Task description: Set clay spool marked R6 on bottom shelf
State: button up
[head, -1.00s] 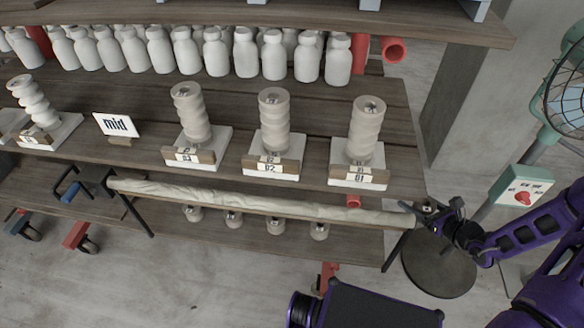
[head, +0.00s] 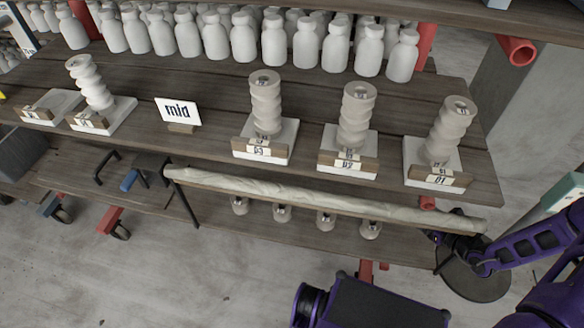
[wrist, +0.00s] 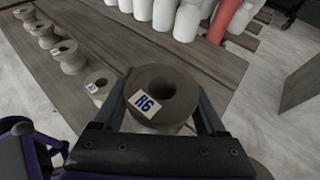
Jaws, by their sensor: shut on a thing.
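The clay spool marked R6 (wrist: 178,84) is between the fingers of my gripper (wrist: 163,104) in the wrist view. My gripper is shut on it, with its round top, hole and label facing the camera. In the head view my gripper (head: 440,238) is low at the right end of the shelving, beneath the end of the long clay-covered bar; I cannot make out the spool there. The bottom shelf (head: 190,192) bears a row of small spools (head: 282,213), labelled in the wrist view (wrist: 68,57). I cannot tell whether the held spool touches the shelf.
The clay-covered bar (head: 320,201) runs along the shelving's front, above the small spools. The mid shelf (head: 215,95) holds twisted clay pieces on stands and many white bottles (head: 306,43). A red post (wrist: 224,18) and bottles stand beyond the held spool. A dark round base (head: 475,283) is at right.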

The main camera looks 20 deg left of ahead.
aim_at(403, 231)
jog(key=shift+a, duration=0.1)
notch_tip(403, 231, down, 10)
jog(key=shift+b, duration=1.05)
jog(key=shift+f, duration=0.2)
jog(key=o, duration=1.6)
jog(key=shift+r, duration=0.1)
